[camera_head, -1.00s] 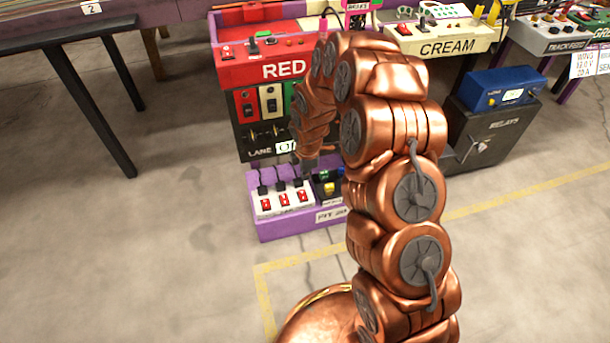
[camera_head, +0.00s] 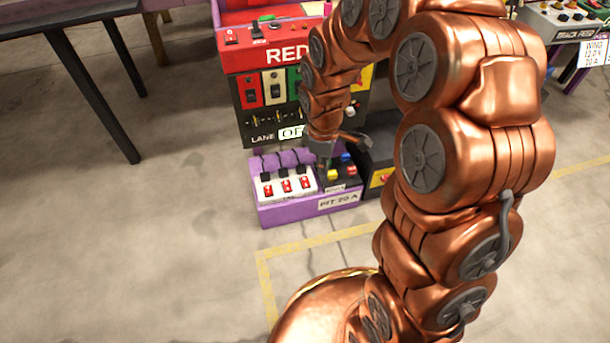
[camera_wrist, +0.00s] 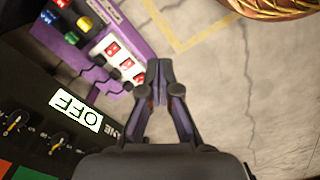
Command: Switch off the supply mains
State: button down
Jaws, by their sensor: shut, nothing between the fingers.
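The red station (camera_head: 270,58) bears the word RED, with a panel of switches below. At its foot is a purple base (camera_head: 268,216) labelled PIT 20 A. On it is a white strip (camera_head: 262,182) with three red rocker switches (camera_head: 286,186). The strip also shows in the wrist view (camera_wrist: 104,43). I cannot tell which switch is the supply mains. My gripper (camera_head: 325,163) is shut and empty, just behind and right of the strip. In the wrist view, its closed fingertips (camera_wrist: 160,66) appear beside the strip, over floor. Their height and any contact are unclear.
A dark box with coloured buttons, one yellow (camera_wrist: 84,23), stands beside the strip. An OFF sign (camera_wrist: 75,112) is on the station front. A dark-legged table (camera_head: 90,85) stands at left. The floor in front is clear. My arm hides the area at right.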

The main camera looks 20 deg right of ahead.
jog(key=s+r+m+g, duration=0.1)
jog(key=s+r+m, duration=0.2)
jog(key=s, duration=0.6)
jog(key=s+r+m+g, duration=0.1)
jog(key=s+r+m, duration=0.3)
jog(key=s, duration=0.5)
jog(key=s+r+m+g, duration=0.1)
jog(key=s+r+m, duration=0.3)
jog(key=s, duration=0.5)
jog(key=shift+s+a+r, duration=0.15)
jog(key=shift+s+r, duration=0.05)
jog(key=shift+s, duration=0.1)
jog(key=shift+s, duration=0.1)
